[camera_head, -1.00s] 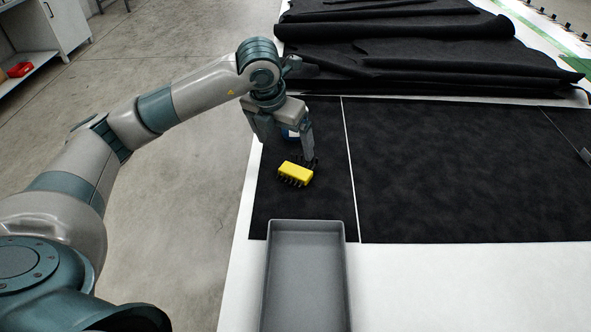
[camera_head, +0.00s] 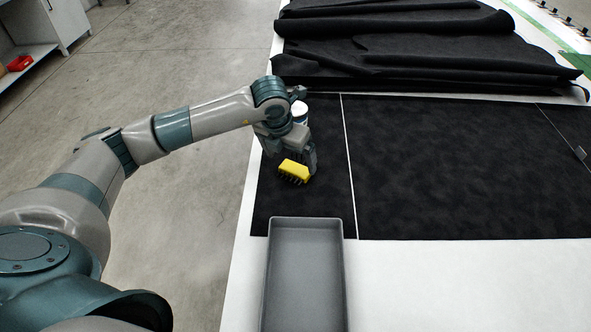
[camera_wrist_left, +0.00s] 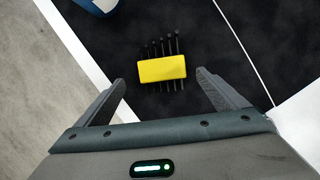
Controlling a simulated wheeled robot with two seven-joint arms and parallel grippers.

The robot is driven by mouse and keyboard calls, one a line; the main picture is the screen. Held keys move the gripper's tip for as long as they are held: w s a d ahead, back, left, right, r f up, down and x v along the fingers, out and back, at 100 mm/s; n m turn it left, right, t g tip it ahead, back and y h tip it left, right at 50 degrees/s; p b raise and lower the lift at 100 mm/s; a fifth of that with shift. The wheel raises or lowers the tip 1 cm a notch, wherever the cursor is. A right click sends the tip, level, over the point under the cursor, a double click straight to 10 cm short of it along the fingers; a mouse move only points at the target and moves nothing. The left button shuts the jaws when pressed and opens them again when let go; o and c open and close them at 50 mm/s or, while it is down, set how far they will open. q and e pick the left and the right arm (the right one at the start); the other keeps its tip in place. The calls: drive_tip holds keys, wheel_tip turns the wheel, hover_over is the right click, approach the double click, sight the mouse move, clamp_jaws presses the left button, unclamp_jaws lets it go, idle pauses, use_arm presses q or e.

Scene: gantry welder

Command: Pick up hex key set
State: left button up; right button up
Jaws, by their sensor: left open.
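The hex key set (camera_head: 294,170) is a yellow block with several dark keys through it. It lies on the black cloth at the near left of the table. It also shows in the left wrist view (camera_wrist_left: 162,69), where it lies ahead of and between the two finger lines. My left gripper (camera_head: 292,172) is at the set from above, with a finger close by its right side. In the left wrist view the gripper (camera_wrist_left: 163,84) is open, its fingers on either side of the set's near end, with nothing held. My right gripper is not in view.
A grey tray (camera_head: 305,222) stands just in front of the set. A white and blue container (camera_head: 299,110) is behind the gripper; part of it shows in the left wrist view (camera_wrist_left: 97,5). Folded black cloth (camera_head: 400,50) lies at the back.

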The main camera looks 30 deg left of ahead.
sight(296, 168)
use_arm(q)
drive_tip(key=shift+w+d+f+p, duration=0.15)
drive_tip(key=shift+w+f+p, duration=0.1)
drive_tip(key=shift+f+p, duration=0.35)
drive_tip(key=p+x, duration=0.1)
drive_tip(key=x, duration=0.1)
drive_tip(key=shift+w+d+f+p, duration=0.1)
drive_tip(key=shift+w+f+p, duration=0.1)
drive_tip(key=shift+f+p, duration=0.15)
drive_tip(key=shift+w+f, duration=0.15)
drive_tip(key=shift+f, duration=0.25)
drive_tip(key=shift+c, duration=0.3)
drive_tip(key=c, duration=1.3)
drive_tip(key=shift+r, duration=0.15)
